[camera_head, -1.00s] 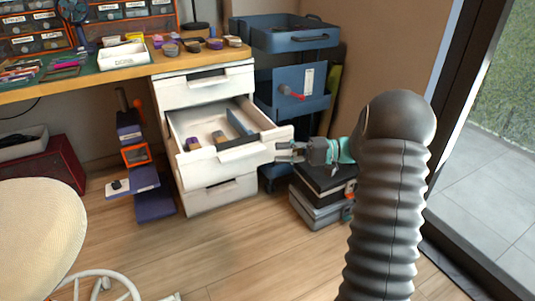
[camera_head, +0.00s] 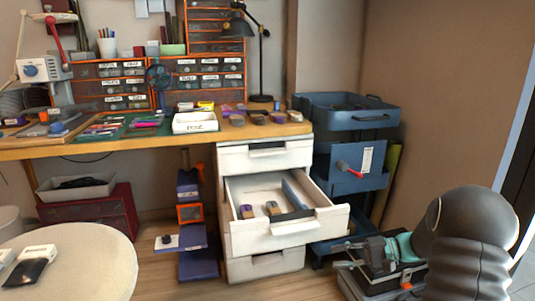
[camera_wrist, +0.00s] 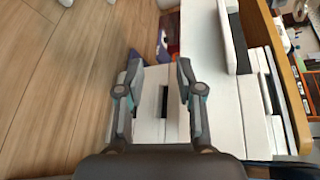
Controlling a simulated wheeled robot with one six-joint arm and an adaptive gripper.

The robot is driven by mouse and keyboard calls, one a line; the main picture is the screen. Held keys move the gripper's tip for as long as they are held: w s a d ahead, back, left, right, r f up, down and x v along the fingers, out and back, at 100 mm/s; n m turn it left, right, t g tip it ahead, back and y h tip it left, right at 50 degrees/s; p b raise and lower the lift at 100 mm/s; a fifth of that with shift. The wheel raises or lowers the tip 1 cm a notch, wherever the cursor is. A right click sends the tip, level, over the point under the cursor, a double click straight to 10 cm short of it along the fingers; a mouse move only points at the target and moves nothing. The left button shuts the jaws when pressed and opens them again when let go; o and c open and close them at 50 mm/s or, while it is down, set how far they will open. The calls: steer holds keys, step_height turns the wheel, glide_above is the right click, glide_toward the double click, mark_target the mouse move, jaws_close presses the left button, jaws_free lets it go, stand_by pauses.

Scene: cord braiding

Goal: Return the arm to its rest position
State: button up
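My gripper (camera_head: 345,256) is at the lower right in the head view, just right of the white drawer cabinet (camera_head: 265,160) and below the open drawer's right front corner. In the wrist view my gripper (camera_wrist: 159,75) has its two fingers spread with nothing held between them. White cabinet fronts (camera_wrist: 215,115) and a dark handle slot lie behind and beside the fingers. The open drawer (camera_head: 285,234) stands pulled out and holds a few small items. My arm's dark ribbed sleeve fills the lower right of the head view.
Blue stacked bins (camera_head: 350,112) stand right of the cabinet, with dark cases (camera_head: 365,285) on the floor under my gripper. A workbench (camera_head: 100,148) with tools is at the back left. A round pale seat (camera_head: 85,255) is front left.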

steer(key=s+a+r+g+h+p, duration=0.1)
steer(key=s+r+g+h+p, duration=0.15)
steer(key=s+h, duration=0.95)
steer(key=s+a+r+n+t+h+p, duration=0.1)
steer(key=s+a+r+n+t+p, duration=0.1)
steer(key=s+r, duration=0.6)
steer(key=s+a+r+n+t+h+p, duration=0.2)
steer(key=s+a+r+n+t+p, duration=0.1)
steer(key=s+r, duration=0.6)
steer(key=shift+a+r+t+p, duration=0.15)
steer(key=shift+r+t+p, duration=0.3)
steer(key=shift+r+p, duration=0.65)
